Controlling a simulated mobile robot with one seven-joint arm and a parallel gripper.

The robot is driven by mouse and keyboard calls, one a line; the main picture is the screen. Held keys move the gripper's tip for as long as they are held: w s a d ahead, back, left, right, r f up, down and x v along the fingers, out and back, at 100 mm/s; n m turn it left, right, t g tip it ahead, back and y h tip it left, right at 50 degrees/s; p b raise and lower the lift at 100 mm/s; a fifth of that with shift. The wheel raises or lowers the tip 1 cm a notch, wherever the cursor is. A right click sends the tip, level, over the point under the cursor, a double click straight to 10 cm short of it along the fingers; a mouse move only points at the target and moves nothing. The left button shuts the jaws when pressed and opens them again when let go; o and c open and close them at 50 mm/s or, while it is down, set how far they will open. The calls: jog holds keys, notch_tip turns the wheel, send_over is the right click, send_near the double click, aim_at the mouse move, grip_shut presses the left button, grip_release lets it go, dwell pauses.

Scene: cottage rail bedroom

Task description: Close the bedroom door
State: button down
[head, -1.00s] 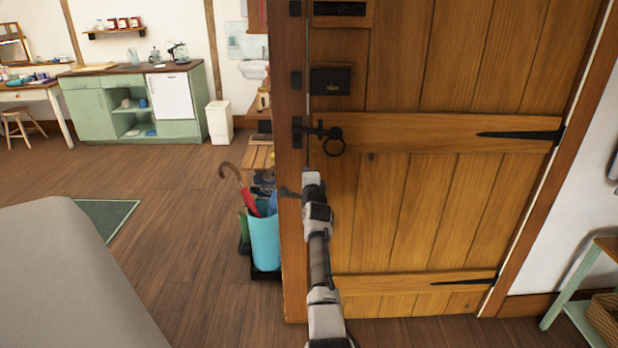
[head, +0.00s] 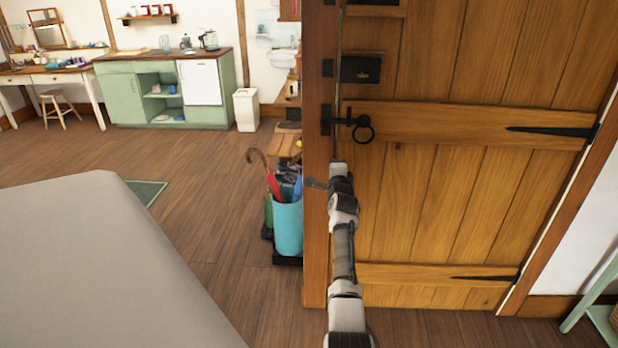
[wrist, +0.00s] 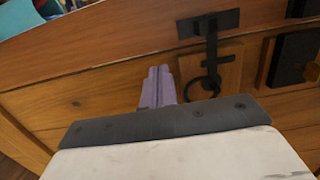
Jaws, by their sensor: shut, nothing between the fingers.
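The bedroom door (head: 450,190) is a plank door of warm brown wood, hinged with black straps on the right. Its latch edge lies against or very near the wooden post (head: 317,235) on the left. Only a thin dark line shows between them, and I cannot tell whether it is fully latched. The black latch with ring handle (head: 363,128) is on the door's left side; it also shows in the wrist view (wrist: 211,60). My gripper (head: 316,184) is shut and empty, below the latch by the door's left edge. Its fingers (wrist: 158,86) are close to the wood; contact is unclear.
A blue umbrella bin (head: 287,228) stands just left of the post. A large grey surface (head: 110,260) fills the lower left. A green cabinet (head: 165,95) and white bin (head: 246,108) stand at the back. A green shelf (head: 595,310) is at right.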

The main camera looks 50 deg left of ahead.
jog(key=s+b, duration=0.1)
jog(key=s, duration=0.9)
jog(key=shift+s+d, duration=0.15)
jog(key=shift+s, duration=0.15)
